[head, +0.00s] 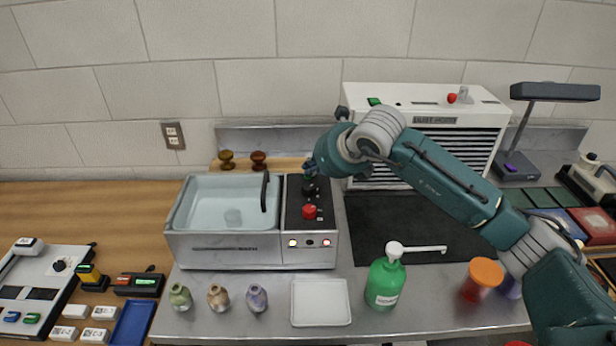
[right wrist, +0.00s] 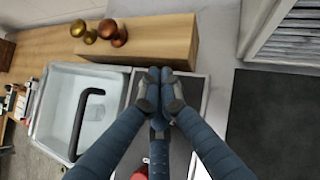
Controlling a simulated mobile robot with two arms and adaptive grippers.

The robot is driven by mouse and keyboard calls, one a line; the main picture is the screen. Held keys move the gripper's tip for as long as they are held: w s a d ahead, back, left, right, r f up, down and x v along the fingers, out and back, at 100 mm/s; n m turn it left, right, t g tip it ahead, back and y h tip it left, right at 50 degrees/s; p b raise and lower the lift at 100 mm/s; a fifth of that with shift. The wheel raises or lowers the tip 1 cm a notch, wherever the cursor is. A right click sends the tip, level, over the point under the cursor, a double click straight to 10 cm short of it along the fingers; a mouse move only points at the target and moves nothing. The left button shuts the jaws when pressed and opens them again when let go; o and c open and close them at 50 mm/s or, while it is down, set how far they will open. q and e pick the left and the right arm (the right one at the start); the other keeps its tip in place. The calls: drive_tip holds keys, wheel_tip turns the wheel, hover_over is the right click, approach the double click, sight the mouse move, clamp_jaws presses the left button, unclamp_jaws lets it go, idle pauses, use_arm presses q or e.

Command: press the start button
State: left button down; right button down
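The bath unit (head: 200,256) stands on the grey bench, with a dark control panel (head: 292,224) on its right side. The panel carries a red button (head: 309,212) and a black knob (head: 310,190). My right gripper (head: 309,168) is over the panel's back end, behind the black knob, and hides that part. In the right wrist view its fingertips (right wrist: 161,76) are together with nothing between them, over the panel's back edge. I cannot tell whether they touch anything. No start label is readable. My left gripper is not in view.
A white cabinet (head: 425,95) with a green button (head: 374,101) stands behind my right arm. A green pump bottle (head: 385,280), white tray (head: 321,303) and small vases are in front.

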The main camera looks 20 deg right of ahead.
sight(311, 180)
drive_tip(key=shift+f, duration=0.15)
idle(0.3)
drive_tip(key=shift+r, duration=0.8)
drive_tip(key=shift+r, duration=0.1)
drive_tip(key=shift+r+p, duration=1.3)
drive_tip(key=shift+r, duration=1.15)
drive_tip(key=shift+f, duration=0.15)
